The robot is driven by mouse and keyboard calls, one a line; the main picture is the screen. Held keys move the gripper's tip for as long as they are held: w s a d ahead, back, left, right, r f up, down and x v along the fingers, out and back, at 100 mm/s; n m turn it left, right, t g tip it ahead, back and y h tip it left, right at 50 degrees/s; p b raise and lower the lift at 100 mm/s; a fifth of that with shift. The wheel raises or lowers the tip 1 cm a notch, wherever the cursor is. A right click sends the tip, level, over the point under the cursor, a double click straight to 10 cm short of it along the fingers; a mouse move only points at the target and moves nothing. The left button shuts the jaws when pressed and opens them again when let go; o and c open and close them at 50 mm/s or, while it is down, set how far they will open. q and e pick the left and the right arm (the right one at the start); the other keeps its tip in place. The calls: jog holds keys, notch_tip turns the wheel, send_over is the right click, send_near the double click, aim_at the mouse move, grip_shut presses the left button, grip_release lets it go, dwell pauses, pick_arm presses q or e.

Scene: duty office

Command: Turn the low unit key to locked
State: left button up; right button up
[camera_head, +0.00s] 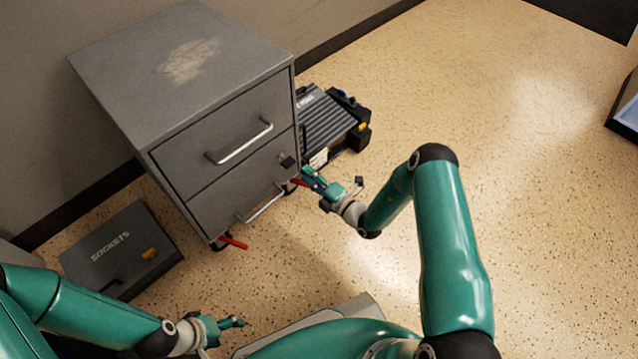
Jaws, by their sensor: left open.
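The low unit (190,115) is a grey two-drawer metal cabinet on casters, with a scuffed top. A small dark key or lock piece (288,162) shows at the upper right corner of its lower drawer. It is too small to tell which way it is turned. My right gripper (314,179) is just right of this piece, by the cabinet's right front edge. I cannot tell whether it touches the key or how far its fingers are apart. My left gripper (238,322) is open and empty, low over the floor in front of the cabinet.
The upper drawer handle (240,142) and lower drawer handle (262,205) stick out from the front. Red caster levers (234,242) show below. A dark SOCKETS case (120,250) lies on the left. A ribbed black case (325,122) stands behind right.

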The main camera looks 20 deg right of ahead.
jog(key=v, duration=0.4)
jog(key=shift+s, duration=0.1)
dwell(0.4)
